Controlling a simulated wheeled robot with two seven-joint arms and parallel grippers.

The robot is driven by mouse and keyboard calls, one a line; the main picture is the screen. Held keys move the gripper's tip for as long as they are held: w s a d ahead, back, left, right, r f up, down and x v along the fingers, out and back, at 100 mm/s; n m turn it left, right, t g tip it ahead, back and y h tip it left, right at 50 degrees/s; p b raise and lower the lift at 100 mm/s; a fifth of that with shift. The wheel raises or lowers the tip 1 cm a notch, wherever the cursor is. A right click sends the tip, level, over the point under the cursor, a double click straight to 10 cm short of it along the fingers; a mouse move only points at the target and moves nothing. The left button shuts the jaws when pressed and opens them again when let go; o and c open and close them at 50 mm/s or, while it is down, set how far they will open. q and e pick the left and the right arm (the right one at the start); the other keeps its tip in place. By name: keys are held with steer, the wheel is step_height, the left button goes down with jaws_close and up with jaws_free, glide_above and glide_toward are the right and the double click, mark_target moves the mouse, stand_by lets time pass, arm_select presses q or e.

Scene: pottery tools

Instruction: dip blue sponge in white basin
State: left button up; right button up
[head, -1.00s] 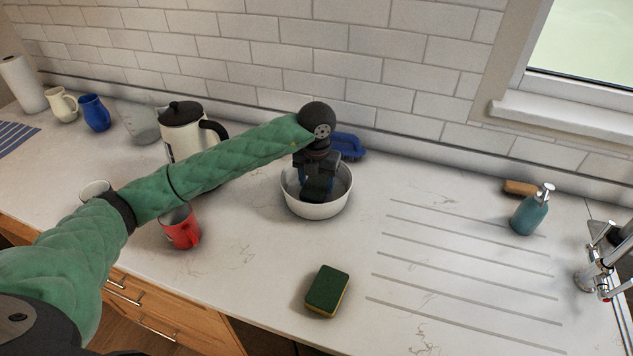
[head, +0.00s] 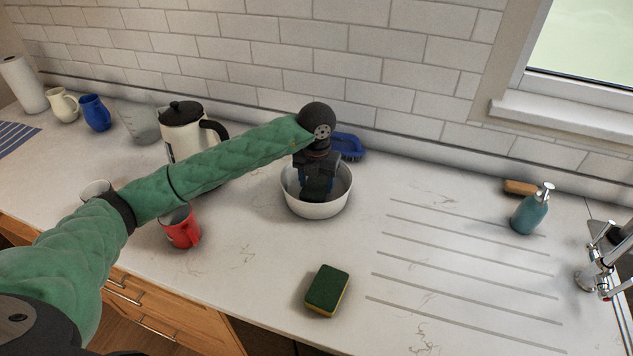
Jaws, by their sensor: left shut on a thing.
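The white basin (head: 318,210) stands on the counter near the middle of the head view. My left gripper (head: 316,186) points down into the basin, with its fingers below the rim. It is shut on a dark sponge (head: 315,195), with a little blue showing between the fingers. The sponge is inside the basin, mostly hidden by the fingers; I cannot tell whether it touches the bottom. My right gripper is not in view.
A green and yellow sponge (head: 327,290) lies in front of the basin. A blue brush-like object (head: 348,146) lies behind it. A red mug (head: 181,228) and a white kettle (head: 184,130) stand left. A teal soap bottle (head: 529,212) stands right. The grooved counter between is clear.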

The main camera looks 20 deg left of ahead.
arm_select(q)
steer(key=shift+w+d+r+p, duration=0.1)
steer(key=shift+r+p, duration=0.35)
steer(key=shift+r, duration=0.35)
steer(key=shift+r+p, duration=1.25)
steer(key=shift+r, duration=3)
